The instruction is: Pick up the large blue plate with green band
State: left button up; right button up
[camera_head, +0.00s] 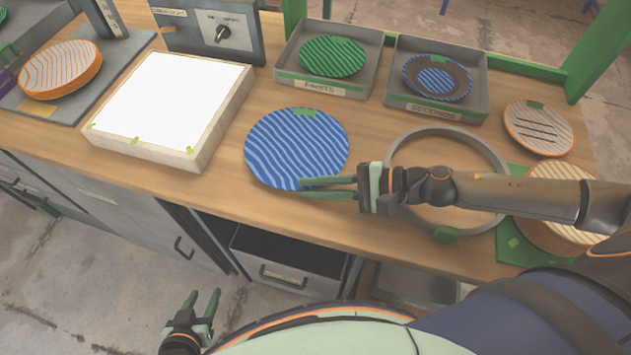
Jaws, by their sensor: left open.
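The large blue plate (290,145) has wavy pale stripes and a short green band at its far rim. It appears to lie on the wooden bench top, right of the white lit panel. My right gripper (318,189) reaches in from the right at the plate's near right rim. Its two green fingers are a little apart, one overlapping the plate and one along its near edge. I cannot tell whether they grip the rim. My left gripper (203,303) is open and empty, low in front of the bench.
A green plate sits in one grey tray (283,77) and a smaller blue plate (437,78) in another. A grey ring (398,141) stands under my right forearm. An open drawer (283,276) is below.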

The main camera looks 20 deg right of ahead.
pick_arm(q)
jog(key=shift+s, duration=0.1)
pick_arm(e)
jog(key=shift+c, duration=0.4)
grip_shut()
pick_arm(q)
jog(key=shift+f, duration=0.1)
